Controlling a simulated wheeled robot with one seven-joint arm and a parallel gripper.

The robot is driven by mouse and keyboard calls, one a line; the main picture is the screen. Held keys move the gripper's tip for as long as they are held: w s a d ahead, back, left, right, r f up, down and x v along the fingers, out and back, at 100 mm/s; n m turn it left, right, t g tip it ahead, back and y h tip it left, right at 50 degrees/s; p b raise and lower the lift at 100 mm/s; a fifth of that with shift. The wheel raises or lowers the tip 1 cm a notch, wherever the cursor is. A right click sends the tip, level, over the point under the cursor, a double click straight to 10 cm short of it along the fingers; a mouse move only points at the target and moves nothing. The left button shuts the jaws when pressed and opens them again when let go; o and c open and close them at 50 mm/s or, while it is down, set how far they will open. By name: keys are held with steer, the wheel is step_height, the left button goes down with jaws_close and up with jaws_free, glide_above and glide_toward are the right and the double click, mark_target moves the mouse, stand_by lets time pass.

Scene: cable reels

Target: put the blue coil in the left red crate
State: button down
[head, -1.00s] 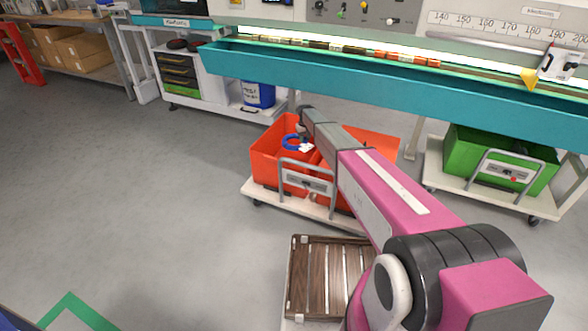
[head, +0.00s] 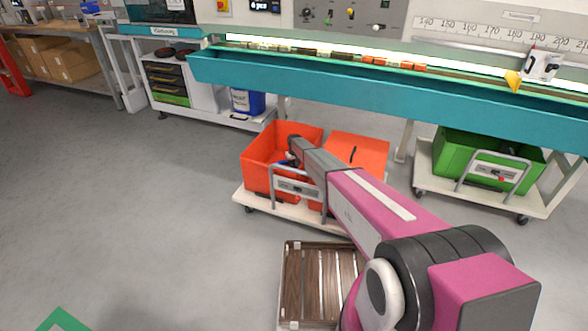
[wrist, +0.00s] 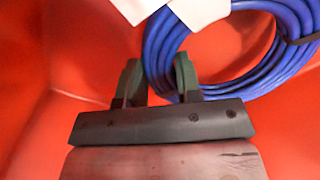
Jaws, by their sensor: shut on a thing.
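The blue coil (wrist: 161,55) is a ring of several blue cable turns with a white tag and a dark tie, and it fills the upper part of the wrist view. My gripper (wrist: 157,82) is shut on the coil's near-left side, with a green-grey finger on either side of the strands. Red crate walls surround both in the wrist view. In the head view the left red crate (head: 258,172) stands on a low white cart, and the end of my arm reaches down into it. Only a small bit of blue shows there; my arm hides most of it.
A second red crate (head: 372,150) stands right beside it on the same cart (head: 246,199). A green crate (head: 455,152) is on another cart to the right. A teal bench trough (head: 330,88) overhangs behind the crates. A slatted wooden crate (head: 293,285) sits in front. Floor at left is clear.

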steer(key=shift+f, duration=1.1)
steer(key=shift+f, duration=0.1)
steer(key=c, duration=0.8)
jaws_free()
step_height(320, 180, up, 12)
steer(key=shift+r, duration=0.1)
